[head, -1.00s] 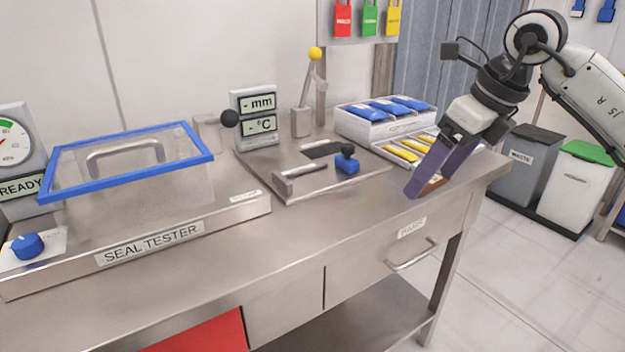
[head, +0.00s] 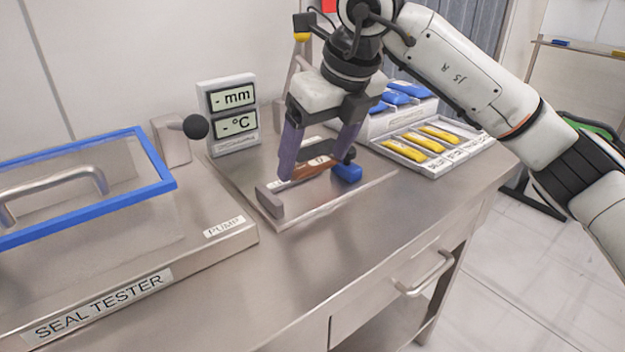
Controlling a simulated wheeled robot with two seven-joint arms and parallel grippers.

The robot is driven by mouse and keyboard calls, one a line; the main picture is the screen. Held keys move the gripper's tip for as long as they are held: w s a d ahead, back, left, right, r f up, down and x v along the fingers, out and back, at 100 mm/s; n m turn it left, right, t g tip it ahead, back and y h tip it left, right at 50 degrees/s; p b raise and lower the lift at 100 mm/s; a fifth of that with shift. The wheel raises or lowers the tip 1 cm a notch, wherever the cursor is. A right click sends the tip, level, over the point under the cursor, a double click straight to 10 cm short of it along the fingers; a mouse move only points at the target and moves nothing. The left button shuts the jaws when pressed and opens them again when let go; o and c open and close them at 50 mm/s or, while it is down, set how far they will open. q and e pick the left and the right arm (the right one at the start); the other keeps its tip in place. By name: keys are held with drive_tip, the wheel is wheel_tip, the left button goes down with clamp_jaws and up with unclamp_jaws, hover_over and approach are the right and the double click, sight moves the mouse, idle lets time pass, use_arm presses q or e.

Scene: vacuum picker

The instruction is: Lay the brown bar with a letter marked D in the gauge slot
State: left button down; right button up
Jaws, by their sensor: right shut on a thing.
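The brown bar (head: 312,172) is between the purple fingers of my right gripper (head: 313,173), which is shut on it. The bar is at the gauge plate (head: 318,211), between the grey end block (head: 270,201) and the blue slider (head: 347,172). The fingers hide part of the bar and the slot. I cannot tell whether the bar touches the slot floor, and I cannot read its letter. The gauge display (head: 232,110) shows dashes for mm and °C. My left gripper is out of view.
The seal tester (head: 120,290) with its blue-rimmed clear lid (head: 160,165) stands at the left. A black-knobbed lever (head: 196,127) is beside the display. A tray of yellow bars (head: 400,151) and a box of blue packs (head: 408,95) are behind right. The front bench is clear.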

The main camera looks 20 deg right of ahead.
sight(316, 174)
drive_tip(key=shift+f, duration=2.4)
drive_tip(key=shift+f+b, duration=0.15)
drive_tip(key=shift+b, duration=0.2)
drive_tip(key=o, duration=0.8)
drive_tip(key=shift+o, duration=0.2)
drive_tip(key=p+v, duration=0.1)
drive_tip(key=v, duration=1.1)
drive_tip(key=shift+r, duration=0.25)
drive_tip(key=shift+w, duration=0.1)
